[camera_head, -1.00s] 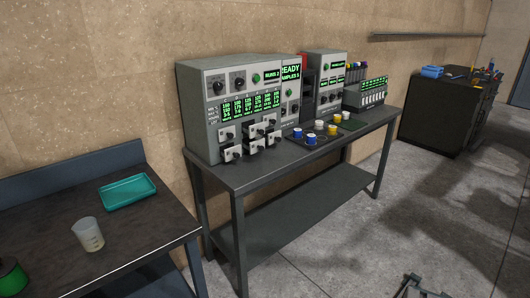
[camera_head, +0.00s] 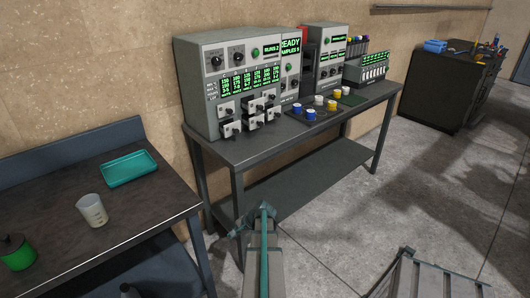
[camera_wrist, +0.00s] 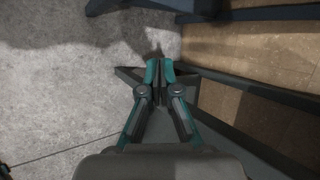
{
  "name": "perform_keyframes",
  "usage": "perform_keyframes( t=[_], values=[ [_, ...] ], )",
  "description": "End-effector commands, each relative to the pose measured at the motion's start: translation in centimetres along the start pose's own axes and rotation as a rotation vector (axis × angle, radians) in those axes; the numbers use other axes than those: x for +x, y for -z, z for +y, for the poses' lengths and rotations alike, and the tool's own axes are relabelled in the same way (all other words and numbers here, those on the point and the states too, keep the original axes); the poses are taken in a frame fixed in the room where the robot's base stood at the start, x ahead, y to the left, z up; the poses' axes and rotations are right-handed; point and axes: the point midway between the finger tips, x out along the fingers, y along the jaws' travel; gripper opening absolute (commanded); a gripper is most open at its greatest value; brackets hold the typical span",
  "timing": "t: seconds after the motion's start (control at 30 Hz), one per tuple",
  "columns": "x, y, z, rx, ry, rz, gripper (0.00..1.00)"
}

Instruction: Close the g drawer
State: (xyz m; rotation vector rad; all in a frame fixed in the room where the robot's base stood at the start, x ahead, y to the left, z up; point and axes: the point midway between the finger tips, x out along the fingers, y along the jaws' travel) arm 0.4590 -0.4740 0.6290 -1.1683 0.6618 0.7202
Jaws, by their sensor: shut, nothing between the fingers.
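The grey machine (camera_head: 195,95) on the dark bench has several small light-fronted drawers with dark knobs, in two rows at its lower front. The lower-left drawer (camera_head: 231,129) seems to stand out from the face. The letters above the columns are too small to read, so I cannot tell which drawer is g. My gripper (camera_wrist: 159,68) is shut and empty in the wrist view, over the floor beside dark bench parts. In the head view my arm, with a teal strip, rises at bottom centre in front of the bench, apart from the drawers.
Blue, white and yellow cups stand on a dark mat (camera_head: 350,99) right of the machine. A second unit (camera_head: 326,62) stands behind them. A left table holds a teal tray (camera_head: 128,168), a beaker (camera_head: 92,210) and a green container (camera_head: 17,254). Floor before the bench is open.

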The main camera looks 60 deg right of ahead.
Motion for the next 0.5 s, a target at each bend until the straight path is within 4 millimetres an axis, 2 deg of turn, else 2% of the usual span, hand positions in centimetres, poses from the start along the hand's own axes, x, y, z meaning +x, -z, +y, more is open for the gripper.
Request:
perform_keyframes(
  t=[0.03, 0.17, 0.2, 0.27, 0.3, 0.4, 0.5],
  values=[
    [-2.8, 3.6, -2.1, 0.088, 0.084, 0.034, 0.0],
    [-10.4, 10.6, -6.4, 0.318, 0.308, 0.082, 0.0],
    [-12.9, 12.6, -7.6, 0.388, 0.379, 0.088, 0.0],
    [-16.8, 15.3, -9.3, 0.491, 0.487, 0.089, 0.0],
    [-19.3, 16.9, -10.4, 0.557, 0.558, 0.081, 0.0],
    [-25.4, 20.4, -12.9, 0.72, 0.731, 0.036, 0.0],
    [-29.9, 22.5, -15.8, 0.879, 0.887, -0.064, 0.0]
  ],
)
